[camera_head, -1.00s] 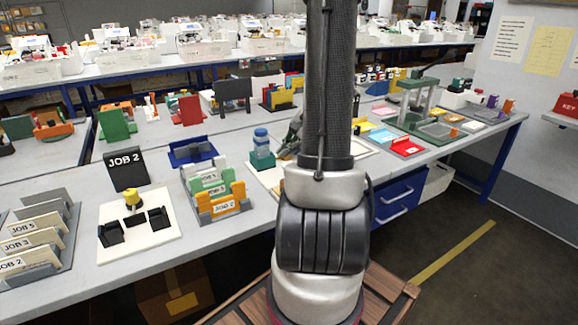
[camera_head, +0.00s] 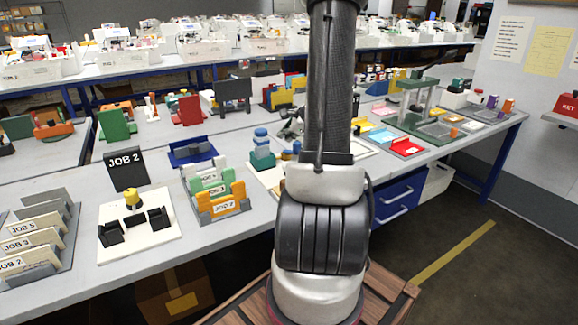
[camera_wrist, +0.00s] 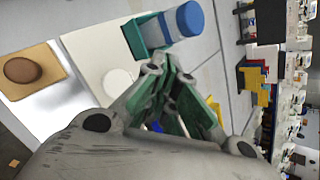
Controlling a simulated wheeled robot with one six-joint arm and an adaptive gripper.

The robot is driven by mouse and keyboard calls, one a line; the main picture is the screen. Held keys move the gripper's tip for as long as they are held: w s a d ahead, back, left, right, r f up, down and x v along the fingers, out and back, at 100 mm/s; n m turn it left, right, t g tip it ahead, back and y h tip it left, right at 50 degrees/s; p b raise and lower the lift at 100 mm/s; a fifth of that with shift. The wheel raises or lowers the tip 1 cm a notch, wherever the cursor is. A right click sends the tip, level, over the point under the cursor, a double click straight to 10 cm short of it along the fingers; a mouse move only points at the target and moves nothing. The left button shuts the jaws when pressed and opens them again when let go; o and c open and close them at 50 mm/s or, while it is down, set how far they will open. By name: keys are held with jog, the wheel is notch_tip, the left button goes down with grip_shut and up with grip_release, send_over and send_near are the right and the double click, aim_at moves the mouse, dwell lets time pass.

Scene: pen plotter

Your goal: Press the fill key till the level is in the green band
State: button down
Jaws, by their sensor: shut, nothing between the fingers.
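In the wrist view my gripper (camera_wrist: 174,65) is shut and empty, its fingertips together beside a teal stand (camera_wrist: 146,38) with a blue cylinder (camera_wrist: 188,18). A white round disc (camera_wrist: 117,80), perhaps the key, lies on a pale plate (camera_wrist: 88,42) left of the fingers. A gap shows between the disc and the fingertips; I cannot tell their height above the plate. In the head view the teal stand (camera_head: 262,160) with its blue top (camera_head: 261,133) stands left of my arm. My arm hides much of this station. No level or green band can be made out.
A tan block (camera_wrist: 40,62) with a brown round top lies at the wrist view's left. In the head view, orange and green card holders (camera_head: 223,204), a blue tray (camera_head: 192,150) and a JOB 2 sign (camera_head: 126,168) stand to the left. A green frame (camera_head: 418,100) stands to the right.

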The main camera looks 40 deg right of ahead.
jog(key=shift+f, duration=3.8)
jog(key=shift+f, duration=0.1)
jog(key=shift+f, duration=0.35)
jog(key=shift+f, duration=0.65)
jog(key=shift+r, duration=1.1)
jog(key=shift+r, duration=2.55)
